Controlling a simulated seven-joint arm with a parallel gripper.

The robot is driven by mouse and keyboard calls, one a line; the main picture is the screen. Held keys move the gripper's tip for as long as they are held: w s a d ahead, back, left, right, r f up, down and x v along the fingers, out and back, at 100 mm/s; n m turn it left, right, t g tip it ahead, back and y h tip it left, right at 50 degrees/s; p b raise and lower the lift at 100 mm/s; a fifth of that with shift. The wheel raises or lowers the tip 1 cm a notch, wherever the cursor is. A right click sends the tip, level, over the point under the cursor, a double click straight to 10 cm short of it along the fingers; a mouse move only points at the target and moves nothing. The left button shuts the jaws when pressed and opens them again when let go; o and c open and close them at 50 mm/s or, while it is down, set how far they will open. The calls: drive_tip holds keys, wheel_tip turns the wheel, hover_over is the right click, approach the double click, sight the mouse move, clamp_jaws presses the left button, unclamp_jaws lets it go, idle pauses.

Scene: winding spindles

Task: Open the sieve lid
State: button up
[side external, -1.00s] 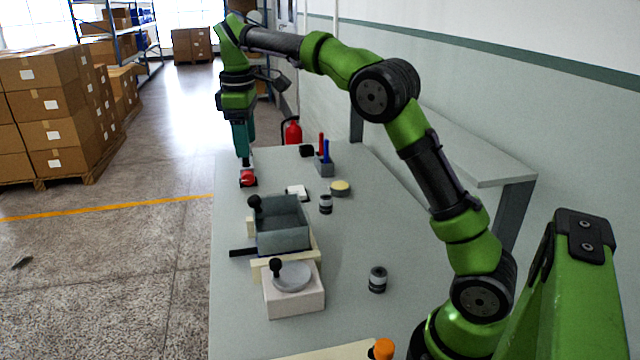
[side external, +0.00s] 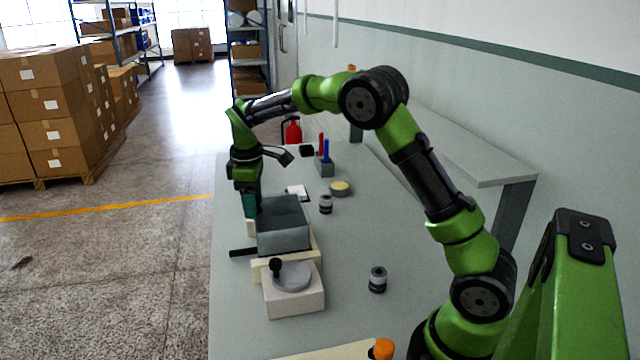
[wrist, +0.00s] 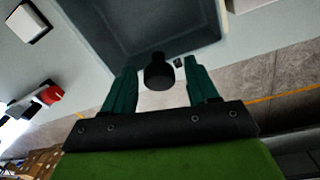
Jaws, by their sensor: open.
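A blue-grey rectangular box (side external: 283,240), which looks like the sieve, sits on a pale frame on the bench. Its black knob (wrist: 158,76) stands at the box's edge in the wrist view; my arm hides it in the side view. My gripper (wrist: 160,69) is open, with one teal finger on each side of the knob and visible gaps on both sides. In the side view my gripper (side external: 250,208) points down at the box's far left corner. Whether the box top is a closed lid or an open recess is unclear.
A white block (side external: 295,303) with a round grey dish (side external: 293,276) and black knob (side external: 276,266) stands nearer. A black bar (side external: 243,253) sticks out left. Dark cylinders (side external: 377,280) (side external: 326,204) and a pen holder (side external: 324,168) stand right. A red object (wrist: 50,95) lies nearby.

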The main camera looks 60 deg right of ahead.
clamp_jaws()
idle(0.3)
drive_tip(key=shift+r, duration=0.1)
